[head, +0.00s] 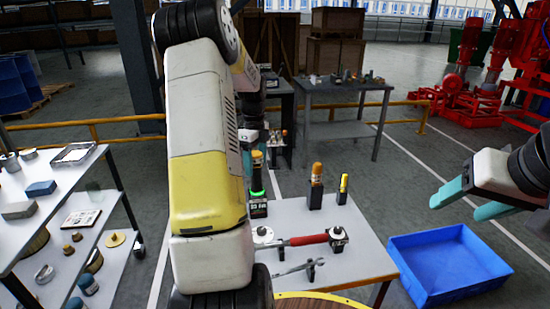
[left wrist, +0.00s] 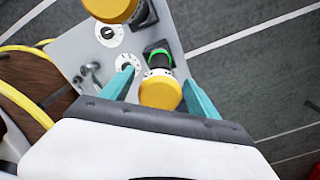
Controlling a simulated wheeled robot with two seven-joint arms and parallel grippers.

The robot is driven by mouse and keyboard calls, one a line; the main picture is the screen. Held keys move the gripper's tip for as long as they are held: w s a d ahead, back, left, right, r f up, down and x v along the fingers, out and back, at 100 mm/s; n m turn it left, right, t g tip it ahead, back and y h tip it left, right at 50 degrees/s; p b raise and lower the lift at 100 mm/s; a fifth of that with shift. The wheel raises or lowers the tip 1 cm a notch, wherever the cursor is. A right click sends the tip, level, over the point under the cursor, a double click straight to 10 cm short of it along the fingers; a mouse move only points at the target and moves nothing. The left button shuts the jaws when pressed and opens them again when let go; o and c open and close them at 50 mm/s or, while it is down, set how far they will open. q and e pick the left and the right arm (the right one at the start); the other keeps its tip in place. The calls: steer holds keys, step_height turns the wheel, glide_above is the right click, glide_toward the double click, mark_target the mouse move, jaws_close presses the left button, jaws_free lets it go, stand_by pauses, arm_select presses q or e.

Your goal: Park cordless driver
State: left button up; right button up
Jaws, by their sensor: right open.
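An upright tool with a yellow top and a bright green ring (head: 257,186), which looks like the cordless driver, stands in a black holder (head: 258,209) on the grey table (head: 300,218). In the left wrist view the tool's round yellow end (left wrist: 160,93) lies between the teal fingers of my left gripper (left wrist: 158,78), with gaps on both sides. The fingers are open; depth to the tool is hard to judge. My left arm hides most of that gripper in the head view. My right gripper (head: 458,205) is open and empty at the right, clear of the table.
An orange-handled tool (head: 316,180) and a slim yellow tool (head: 343,184) stand in holders close by. A red-handled wrench (head: 305,240) and a spanner (head: 295,268) lie in front. A blue bin (head: 445,265) stands right; a shelf rack (head: 60,210) stands left.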

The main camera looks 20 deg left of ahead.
arm_select(q)
steer(key=shift+r, duration=3.9)
